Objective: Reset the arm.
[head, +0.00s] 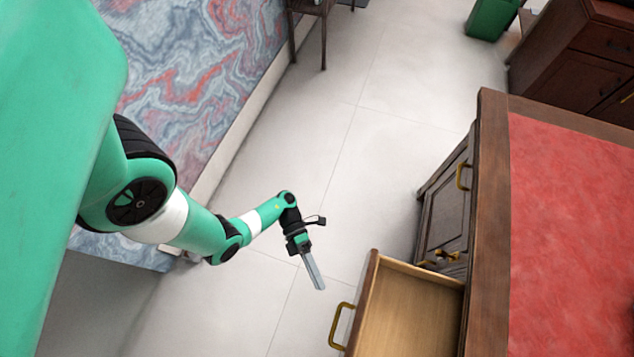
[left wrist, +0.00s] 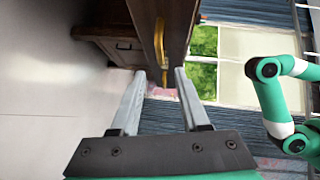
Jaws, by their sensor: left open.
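My left arm comes in from the left in the head view. Its left gripper (head: 315,275) hangs over the pale floor, to the left of the desk's pulled-out drawer (head: 415,305). The gripper is empty and apart from the drawer. In the left wrist view its two grey fingers (left wrist: 160,72) are spread, with a brass handle (left wrist: 159,42) on dark wood beyond the tips. The same kind of brass handle (head: 340,325) shows on the drawer front in the head view. My right gripper is not visible; a green arm (left wrist: 280,100) shows at the right of the left wrist view.
The wooden desk (head: 490,230) with its red leather top (head: 570,200) fills the right side. A cabinet door (head: 445,215) is below it. A marbled wall (head: 190,60) is at the left. The floor (head: 365,140) between wall and desk is clear. A green bin (head: 490,18) stands far back.

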